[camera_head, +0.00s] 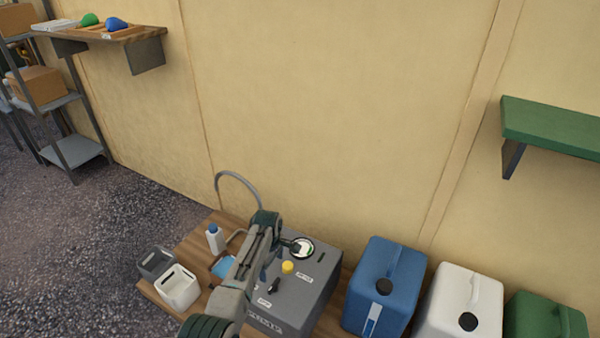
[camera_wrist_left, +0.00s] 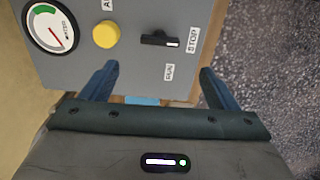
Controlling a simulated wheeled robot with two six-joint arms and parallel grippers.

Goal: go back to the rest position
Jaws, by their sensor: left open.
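My left gripper (camera_wrist_left: 158,88) is open and empty in the left wrist view, its two dark fingers spread in front of the grey control box (camera_wrist_left: 120,62). In the head view my left arm reaches up from the bottom, with the left gripper (camera_head: 266,217) beside the grey box (camera_head: 312,300). The box carries a round gauge (camera_wrist_left: 50,27), a yellow button (camera_wrist_left: 106,35) and a black switch (camera_wrist_left: 160,40) with RUN and STOP labels. The switch handle points toward the STOP label side. My right gripper is in neither view.
A white-and-blue bottle (camera_head: 215,239), a white container (camera_head: 178,288) and a dark grey container (camera_head: 155,262) stand left of the arm. Blue (camera_head: 385,285), white (camera_head: 460,303) and green (camera_head: 545,318) canisters stand at right. A green shelf (camera_head: 550,125) juts from the wall.

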